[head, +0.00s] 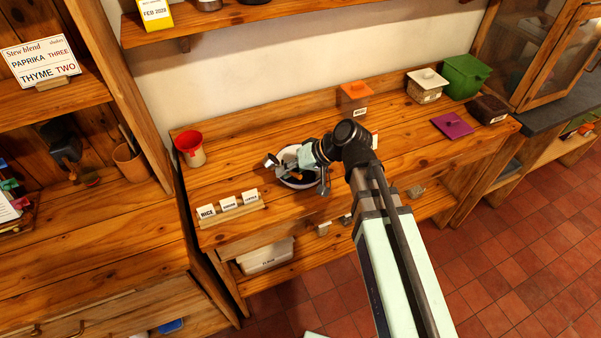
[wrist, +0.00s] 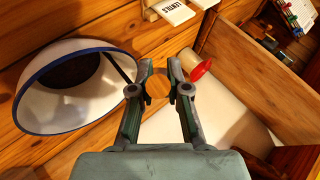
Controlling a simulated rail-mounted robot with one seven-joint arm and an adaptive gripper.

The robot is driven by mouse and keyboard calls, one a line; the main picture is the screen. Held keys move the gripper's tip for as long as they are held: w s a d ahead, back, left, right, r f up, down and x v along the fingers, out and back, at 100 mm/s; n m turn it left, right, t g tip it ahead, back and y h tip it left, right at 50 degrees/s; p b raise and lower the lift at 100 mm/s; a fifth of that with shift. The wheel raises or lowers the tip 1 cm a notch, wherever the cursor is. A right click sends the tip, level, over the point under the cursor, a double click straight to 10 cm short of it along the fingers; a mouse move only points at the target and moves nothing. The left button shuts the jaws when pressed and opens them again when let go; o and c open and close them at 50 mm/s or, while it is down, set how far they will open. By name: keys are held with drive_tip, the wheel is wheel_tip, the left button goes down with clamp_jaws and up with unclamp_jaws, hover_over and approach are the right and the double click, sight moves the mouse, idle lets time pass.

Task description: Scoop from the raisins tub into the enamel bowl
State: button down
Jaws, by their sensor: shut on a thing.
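My gripper (head: 290,162) is over the bench at the enamel bowl (head: 299,183). In the wrist view my gripper (wrist: 158,88) is shut on a round wooden end, which looks like a scoop handle (wrist: 157,82). A small metal scoop head (head: 271,160) shows beside the fingers in the head view. The white bowl with a blue rim (wrist: 104,118) is left of the fingers in the wrist view. A dark round patch shows inside it; I cannot tell whether it is contents. A dark tub (head: 488,109) stands at the right, its label too small to read.
A purple lid (head: 452,125) lies left of the dark tub. Orange (head: 353,97), white (head: 424,87) and green (head: 465,76) tubs line the back. A red-topped cup (head: 190,149) stands at the left, behind a card rack (head: 232,213). An upper shelf (head: 230,18) overhangs the back.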

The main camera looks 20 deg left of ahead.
drive_tip(key=w+d+f+g+y+b, duration=0.1)
drive_tip(key=y+b, duration=0.1)
drive_tip(key=shift+m+b, duration=0.4)
idle(0.3)
drive_tip(key=shift+d, duration=0.1)
idle(0.3)
drive_tip(key=shift+w+d+f+g+y+b, duration=0.2)
drive_tip(key=shift+g+y+b, duration=0.1)
drive_tip(key=shift+y+b, duration=0.15)
drive_tip(key=shift+w+d+m+g+y+b, duration=0.3)
drive_tip(key=shift+d+g+y+b, duration=0.1)
drive_tip(key=shift+y+b, duration=0.2)
drive_tip(key=shift+y, duration=0.25)
drive_tip(key=shift+r, duration=0.1)
